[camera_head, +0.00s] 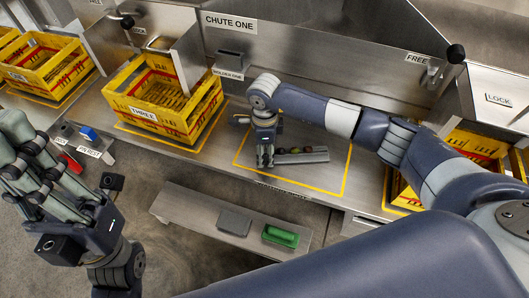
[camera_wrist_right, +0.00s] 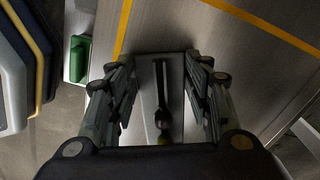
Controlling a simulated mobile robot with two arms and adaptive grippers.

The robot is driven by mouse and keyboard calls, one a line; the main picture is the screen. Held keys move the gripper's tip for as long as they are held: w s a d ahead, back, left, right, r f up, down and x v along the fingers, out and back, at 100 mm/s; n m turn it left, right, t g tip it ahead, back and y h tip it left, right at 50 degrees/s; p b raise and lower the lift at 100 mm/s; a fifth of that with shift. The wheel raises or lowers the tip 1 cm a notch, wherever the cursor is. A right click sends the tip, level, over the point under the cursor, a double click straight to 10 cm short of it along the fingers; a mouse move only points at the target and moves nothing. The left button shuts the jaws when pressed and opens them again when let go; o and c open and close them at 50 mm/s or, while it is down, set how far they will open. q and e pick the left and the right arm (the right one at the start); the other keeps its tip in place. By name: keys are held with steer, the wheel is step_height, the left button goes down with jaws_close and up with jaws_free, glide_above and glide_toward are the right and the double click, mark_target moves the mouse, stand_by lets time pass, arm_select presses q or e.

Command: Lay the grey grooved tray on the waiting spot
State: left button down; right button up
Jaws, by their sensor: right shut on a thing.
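The grey grooved tray (camera_head: 318,157) is inside the yellow outline on the steel counter, with a few small round dark and greenish things on it. I cannot tell whether it touches the counter or hangs just above it. My right gripper (camera_head: 265,160) points down at the tray's left end and is shut on it. In the right wrist view the tray (camera_wrist_right: 148,85) lies between the two fingers of the gripper (camera_wrist_right: 160,68), its dark groove running lengthwise. The yellow-outlined area (camera_head: 330,186) has a label on its front edge, too small to read. My left gripper (camera_head: 25,150) is raised at the left; its opening is unclear.
Yellow crate THREE (camera_head: 143,113) stands left of the outline; another yellow crate (camera_head: 462,150) is partly behind my right arm. A lower shelf (camera_head: 185,208) in front holds a grey block (camera_head: 234,222) and a green tray (camera_head: 281,238). The steel wall CHUTE ONE (camera_head: 300,45) rises behind.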

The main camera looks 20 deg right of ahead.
steer(key=shift+r, duration=0.1)
steer(key=shift+f, duration=0.25)
steer(key=o, duration=1.1)
steer(key=shift+r, duration=0.1)
steer(key=shift+r, duration=0.1)
